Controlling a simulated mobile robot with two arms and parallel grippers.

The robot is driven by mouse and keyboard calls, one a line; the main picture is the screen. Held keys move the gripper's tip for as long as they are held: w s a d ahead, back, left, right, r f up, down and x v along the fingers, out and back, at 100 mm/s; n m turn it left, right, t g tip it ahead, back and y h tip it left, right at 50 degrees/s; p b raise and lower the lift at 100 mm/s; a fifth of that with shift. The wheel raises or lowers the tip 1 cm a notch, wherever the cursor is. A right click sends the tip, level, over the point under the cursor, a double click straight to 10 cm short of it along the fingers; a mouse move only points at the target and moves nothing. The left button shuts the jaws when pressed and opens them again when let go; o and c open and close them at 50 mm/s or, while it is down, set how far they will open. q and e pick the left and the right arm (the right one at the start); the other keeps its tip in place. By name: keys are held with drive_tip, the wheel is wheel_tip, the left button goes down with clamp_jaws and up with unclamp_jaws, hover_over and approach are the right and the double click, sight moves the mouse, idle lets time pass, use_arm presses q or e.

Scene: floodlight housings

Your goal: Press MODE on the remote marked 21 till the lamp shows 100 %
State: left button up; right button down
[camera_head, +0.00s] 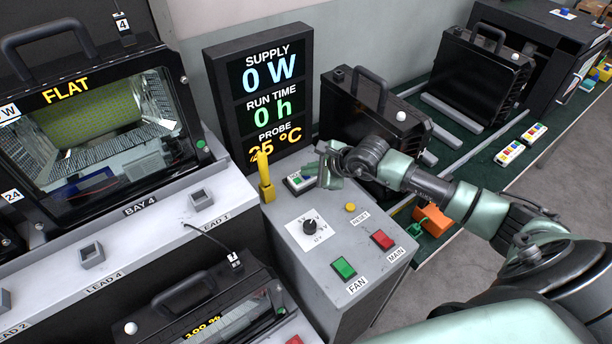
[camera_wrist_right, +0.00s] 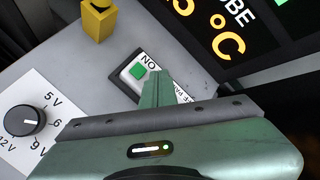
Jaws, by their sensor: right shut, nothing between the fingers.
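My right gripper (camera_head: 325,165) is shut and empty over the grey control console. In the right wrist view its closed fingertips (camera_wrist_right: 153,80) are beside a green button (camera_wrist_right: 137,72) on a white plate lettered "ON"; I cannot tell whether they touch it. Two white remotes with coloured buttons, a nearer one (camera_head: 508,152) and a farther one (camera_head: 534,132), lie on the green bench at the right; no number 21 is readable. A lamp (camera_head: 215,318) at the bottom shows "100 %" in yellow. A lamp (camera_head: 95,130) on bay 4 shows "FLAT". My left gripper is out of view.
The console carries a yellow post (camera_head: 265,178), a rotary knob (camera_head: 309,227), a yellow RESET button (camera_head: 350,207), a green FAN switch (camera_head: 344,268) and a red MAIN switch (camera_head: 383,240). A display (camera_head: 262,95) behind reads 0 W, 0 h, 25 °C. Black housings stand behind my right arm.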

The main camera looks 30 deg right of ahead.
sight(309, 179)
drive_tip(key=shift+r+p, duration=0.3)
drive_tip(key=shift+r, duration=0.45)
drive_tip(key=shift+r+p, duration=1.3)
drive_tip(key=shift+r, duration=1.25)
drive_tip(key=shift+f, duration=0.1)
